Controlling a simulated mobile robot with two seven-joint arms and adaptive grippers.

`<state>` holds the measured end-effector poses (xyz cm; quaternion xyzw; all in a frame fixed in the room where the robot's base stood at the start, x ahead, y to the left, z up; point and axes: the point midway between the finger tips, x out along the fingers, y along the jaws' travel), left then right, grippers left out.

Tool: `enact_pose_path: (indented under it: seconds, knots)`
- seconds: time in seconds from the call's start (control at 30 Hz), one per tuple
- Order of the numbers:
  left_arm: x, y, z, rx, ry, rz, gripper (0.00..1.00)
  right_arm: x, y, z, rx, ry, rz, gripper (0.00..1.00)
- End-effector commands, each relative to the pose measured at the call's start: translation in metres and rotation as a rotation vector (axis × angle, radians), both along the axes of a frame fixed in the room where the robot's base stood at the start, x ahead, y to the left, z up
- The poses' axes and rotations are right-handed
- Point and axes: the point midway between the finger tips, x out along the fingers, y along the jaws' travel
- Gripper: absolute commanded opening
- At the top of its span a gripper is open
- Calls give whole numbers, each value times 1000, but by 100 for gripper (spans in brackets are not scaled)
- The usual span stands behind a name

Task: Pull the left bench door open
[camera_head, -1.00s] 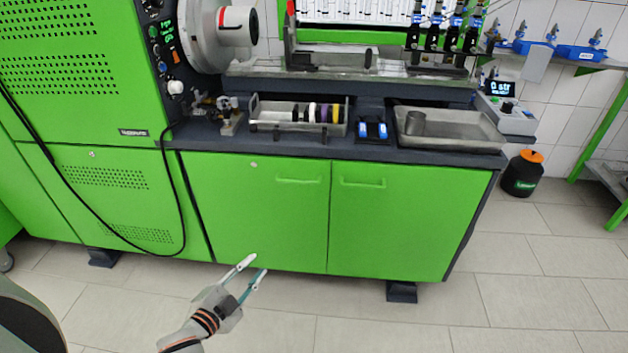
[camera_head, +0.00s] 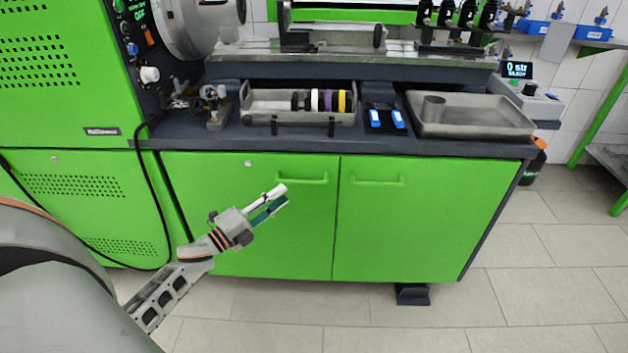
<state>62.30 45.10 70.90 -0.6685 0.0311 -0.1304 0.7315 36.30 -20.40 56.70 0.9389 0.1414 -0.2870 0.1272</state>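The left bench door (camera_head: 290,245) is a green panel in the middle of the bench front. It is closed, flush with the right door beside it. Its green bar handle (camera_head: 303,181) sits near its upper right corner. My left gripper (camera_head: 283,196) is in front of this door, just below and left of the handle, pointing up and right. Its two fingers are a little apart with nothing visible between them. It looks clear of the handle, though the exact depth gap is hard to judge. My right gripper is not in view.
The right bench door (camera_head: 425,230) is closed, with its own handle (camera_head: 376,182). Above, the dark worktop holds a tray of colored rings (camera_head: 290,120) and a metal tray (camera_head: 470,132). A black cable (camera_head: 147,190) hangs left of the doors. Tiled floor (camera_head: 400,340) in front is clear.

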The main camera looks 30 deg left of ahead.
Motion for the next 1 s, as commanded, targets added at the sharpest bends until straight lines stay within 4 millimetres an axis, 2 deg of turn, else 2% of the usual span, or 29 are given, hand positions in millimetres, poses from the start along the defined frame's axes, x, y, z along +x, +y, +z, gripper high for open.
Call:
enact_pose_path:
  seconds: [0.23,0.5,0.7,1.0]
  knots:
    - [12,1,3,26,-12,-5,26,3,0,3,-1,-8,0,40]
    - [51,-9,8,25,-11,-5,26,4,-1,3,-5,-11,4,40]
    - [72,-14,10,23,-10,-4,26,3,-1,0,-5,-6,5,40]
    - [77,-16,11,23,-10,-4,26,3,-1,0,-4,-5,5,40]
